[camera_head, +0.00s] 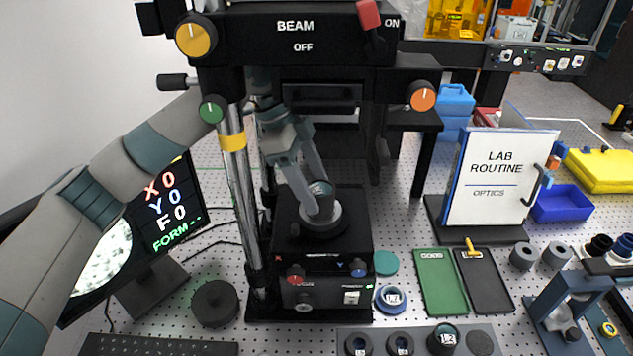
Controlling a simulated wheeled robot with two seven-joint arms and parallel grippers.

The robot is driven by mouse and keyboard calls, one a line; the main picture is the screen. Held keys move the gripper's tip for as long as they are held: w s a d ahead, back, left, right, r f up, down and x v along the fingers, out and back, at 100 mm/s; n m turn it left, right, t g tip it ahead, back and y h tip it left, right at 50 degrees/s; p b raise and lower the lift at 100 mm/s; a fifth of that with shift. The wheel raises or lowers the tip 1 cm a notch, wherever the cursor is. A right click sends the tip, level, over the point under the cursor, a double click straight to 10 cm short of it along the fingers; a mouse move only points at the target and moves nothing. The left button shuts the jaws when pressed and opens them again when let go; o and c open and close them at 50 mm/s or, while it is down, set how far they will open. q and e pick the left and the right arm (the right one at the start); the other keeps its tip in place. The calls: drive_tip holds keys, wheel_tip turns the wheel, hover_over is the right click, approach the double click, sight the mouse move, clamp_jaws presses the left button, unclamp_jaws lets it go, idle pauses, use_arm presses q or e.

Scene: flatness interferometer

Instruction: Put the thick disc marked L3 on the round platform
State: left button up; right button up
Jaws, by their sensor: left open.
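The disc has a pale label on top, too small to read. It appears to stand on the round platform (338,226), which has a light rim and sits on the black instrument base. The fingers hide part of the disc and platform, so I cannot tell whether they touch the disc. Another dark disc (443,339) with a white label sits in the front rack. My right gripper is not in view.
The black instrument (295,25) and its metal post (236,180) crowd my left arm. The front rack (422,351) holds several round pieces. A blue-and-white ring (391,299), green tray (440,285) and black tray (488,285) lie to the right. A monitor (165,215) stands left.

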use_arm(q)
drive_tip(key=w+a+p, duration=0.2)
drive_tip(key=a+p, duration=0.1)
drive_tip(key=a, duration=0.9)
drive_tip(key=shift+w+r, duration=0.15)
drive_tip(key=shift+w, duration=0.05)
